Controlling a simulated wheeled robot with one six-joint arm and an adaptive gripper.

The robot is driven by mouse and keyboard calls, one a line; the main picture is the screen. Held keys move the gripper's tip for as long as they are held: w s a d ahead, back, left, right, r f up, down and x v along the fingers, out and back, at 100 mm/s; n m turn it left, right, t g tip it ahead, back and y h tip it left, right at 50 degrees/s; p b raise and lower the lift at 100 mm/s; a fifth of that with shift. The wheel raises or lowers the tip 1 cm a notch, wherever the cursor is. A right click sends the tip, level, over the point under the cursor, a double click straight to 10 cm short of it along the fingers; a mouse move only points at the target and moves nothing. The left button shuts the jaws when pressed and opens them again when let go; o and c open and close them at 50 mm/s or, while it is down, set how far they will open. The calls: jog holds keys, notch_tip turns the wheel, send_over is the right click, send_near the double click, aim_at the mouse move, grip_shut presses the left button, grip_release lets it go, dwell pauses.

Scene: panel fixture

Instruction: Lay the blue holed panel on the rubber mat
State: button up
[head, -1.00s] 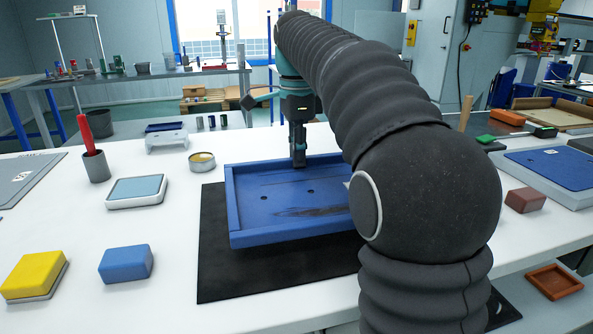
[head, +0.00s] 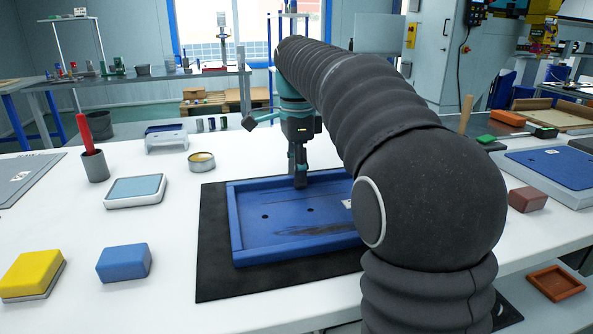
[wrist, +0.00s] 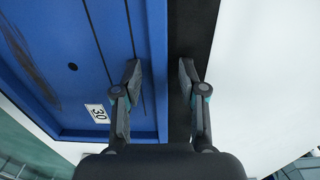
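The blue holed panel (head: 285,222), a shallow tray shape with a raised rim, small holes, a dark smear and a white label, lies on the black rubber mat (head: 215,275) and looks flat. Its right part is hidden behind my arm. Bare mat shows along its left and front. My gripper (head: 300,182) is at the panel's far rim. In the wrist view, my gripper (wrist: 160,78) is open, its fingers on either side of the panel's rim (wrist: 157,60), with a gap visible on both sides. One finger is over the panel, the other over the mat (wrist: 190,30).
A blue block (head: 124,263) and a yellow block (head: 32,274) stand left of the mat. A grey-blue pad (head: 135,190), a round tin (head: 201,162) and a cup with a red-handled tool (head: 95,165) are farther back. A brown block (head: 527,200) is at right.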

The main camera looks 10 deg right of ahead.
jog(key=shift+r, duration=0.1)
notch_tip(320, 180, up, 12)
jog(key=p, duration=0.2)
jog(key=shift+w, duration=0.15)
dwell(0.5)
